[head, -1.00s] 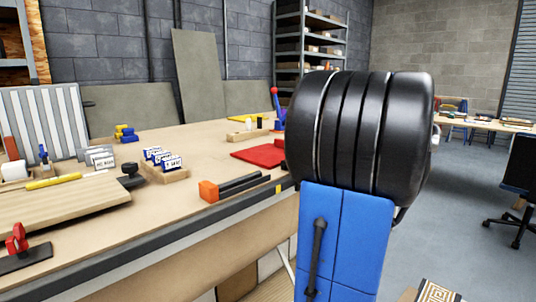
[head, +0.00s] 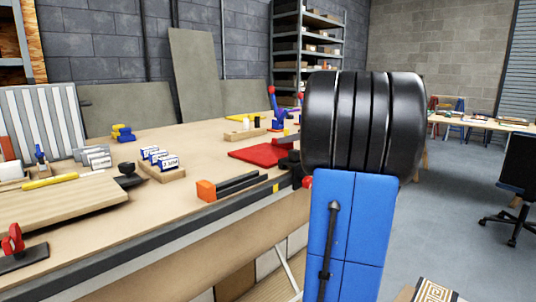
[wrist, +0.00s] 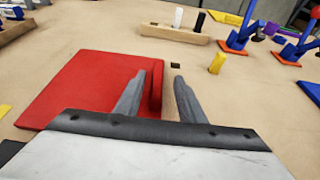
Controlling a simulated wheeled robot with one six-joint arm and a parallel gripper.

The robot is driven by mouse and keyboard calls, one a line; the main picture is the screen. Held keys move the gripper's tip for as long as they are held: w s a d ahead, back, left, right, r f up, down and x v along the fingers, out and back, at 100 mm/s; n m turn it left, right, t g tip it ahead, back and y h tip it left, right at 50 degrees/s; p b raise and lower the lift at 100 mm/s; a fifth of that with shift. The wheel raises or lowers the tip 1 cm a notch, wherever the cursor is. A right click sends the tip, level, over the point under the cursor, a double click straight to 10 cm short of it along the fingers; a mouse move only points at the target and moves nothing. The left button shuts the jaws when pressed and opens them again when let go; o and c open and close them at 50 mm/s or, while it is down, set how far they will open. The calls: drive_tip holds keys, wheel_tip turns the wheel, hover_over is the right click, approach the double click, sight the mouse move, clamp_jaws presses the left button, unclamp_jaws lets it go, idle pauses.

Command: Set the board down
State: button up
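A flat red board (head: 264,153) lies on the workbench in the head view. It also shows in the wrist view (wrist: 80,85), where a narrow upright red rib (wrist: 155,92) stands at its right edge. My gripper (wrist: 157,82) has its two grey fingers apart, one on each side of the rib. A gap shows between the rib and the right finger; whether the left finger touches it I cannot tell. In the head view my arm covers most of the gripper, with only dark parts showing at the board's right edge.
The workbench (head: 140,215) also holds a wooden block with labelled pieces (head: 165,172), an orange-ended tool (head: 206,190) and a wooden holder (head: 244,134). Blue clamps (wrist: 240,38) and a yellow peg (wrist: 217,63) stand beyond my fingers. A patterned panel (head: 435,291) shows low at right.

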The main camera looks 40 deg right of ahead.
drive_tip(key=x, duration=0.3)
drive_tip(key=shift+w+a+f, duration=0.2)
drive_tip(key=shift+w+f, duration=0.05)
drive_tip(key=shift+f, duration=0.05)
clamp_jaws()
drive_tip(key=shift+r, duration=0.15)
wheel_tip(320, 180, up, 18)
idle(0.3)
